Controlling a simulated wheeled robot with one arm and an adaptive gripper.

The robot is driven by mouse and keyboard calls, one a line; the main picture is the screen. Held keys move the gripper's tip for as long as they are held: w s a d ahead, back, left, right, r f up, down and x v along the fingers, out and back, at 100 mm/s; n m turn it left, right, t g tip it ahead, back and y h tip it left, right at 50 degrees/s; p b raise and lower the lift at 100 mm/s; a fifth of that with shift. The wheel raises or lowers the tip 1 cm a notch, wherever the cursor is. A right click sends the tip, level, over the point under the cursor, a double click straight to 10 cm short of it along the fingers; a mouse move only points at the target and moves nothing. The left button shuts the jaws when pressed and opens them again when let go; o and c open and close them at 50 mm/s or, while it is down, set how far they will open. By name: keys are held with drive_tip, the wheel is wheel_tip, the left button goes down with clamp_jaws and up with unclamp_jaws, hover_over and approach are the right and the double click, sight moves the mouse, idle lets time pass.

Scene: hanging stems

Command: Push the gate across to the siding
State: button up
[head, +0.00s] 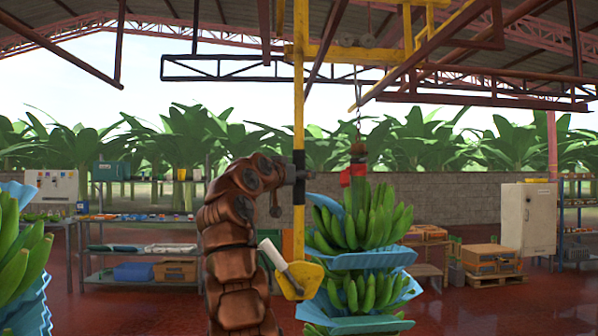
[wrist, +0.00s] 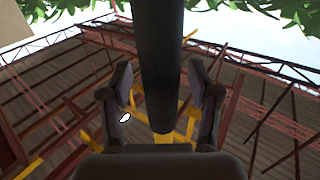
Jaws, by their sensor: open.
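A long yellow pole (head: 298,80) hangs from the yellow overhead rail work (head: 345,52), which appears to include the gate; I cannot tell the gate or siding apart clearly. The pole has a black section (head: 299,162) partway down. My gripper (head: 297,174) is at this black section. In the wrist view the black section (wrist: 160,60) runs between the two fingers of my gripper (wrist: 161,88). The fingers are open, with a visible gap on each side of it. A yellow piece with a white handle-like part (head: 298,278) shows near the pole's lower end.
A banana bunch with blue sheets (head: 360,255) hangs from a chain just right of the pole. Another bunch (head: 22,255) is at the left edge. Shelves (head: 150,250), a pale cabinet (head: 528,218) and crates (head: 490,258) stand behind. Red floor is open between.

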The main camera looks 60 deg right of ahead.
drive_tip(key=shift+d, duration=0.1)
clamp_jaws()
idle(0.5)
